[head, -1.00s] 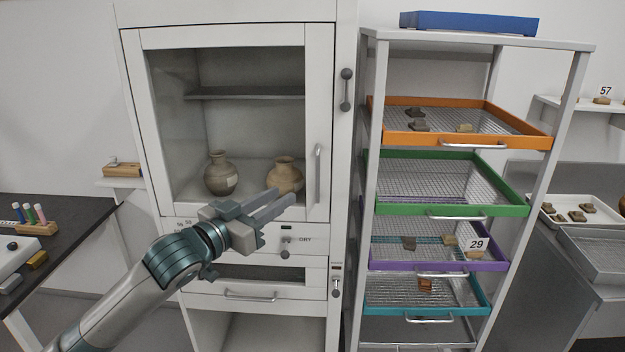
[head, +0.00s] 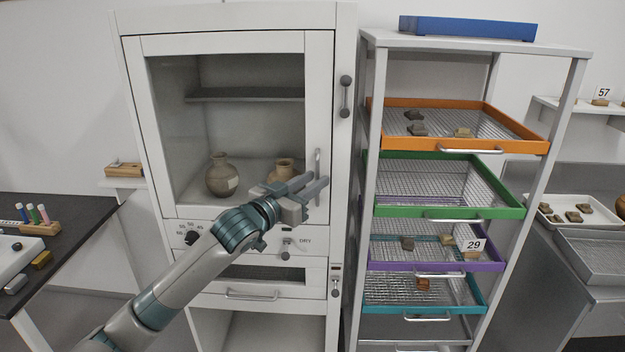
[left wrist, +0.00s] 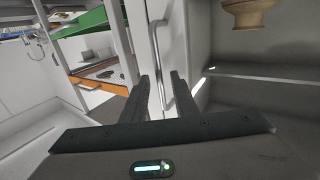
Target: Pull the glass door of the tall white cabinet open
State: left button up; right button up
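The tall white cabinet (head: 345,180) stands in the middle of the head view. Its glass door (head: 225,130) looks closed, with a white frame and a vertical metal handle (head: 318,165) on its right side. My left gripper (head: 322,181) is at the lower part of this handle and hides its lower end. In the left wrist view the two fingers (left wrist: 159,78) are apart, and the handle (left wrist: 160,55) runs up between them. I see no finger pressed on it; how deep it sits between them I cannot tell. My right gripper is not in view.
Two clay jars (head: 222,178) stand behind the glass. A rack with coloured wire trays (head: 445,210) stands close on the cabinet's right. A dark latch (head: 346,95) and knobs (head: 287,248) stick out of the cabinet front. A dark table (head: 75,225) is at the left.

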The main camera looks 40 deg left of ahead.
pick_arm(q)
jog(key=shift+w, duration=0.1)
jog(key=shift+c, duration=0.4)
grip_shut()
dwell(1.1)
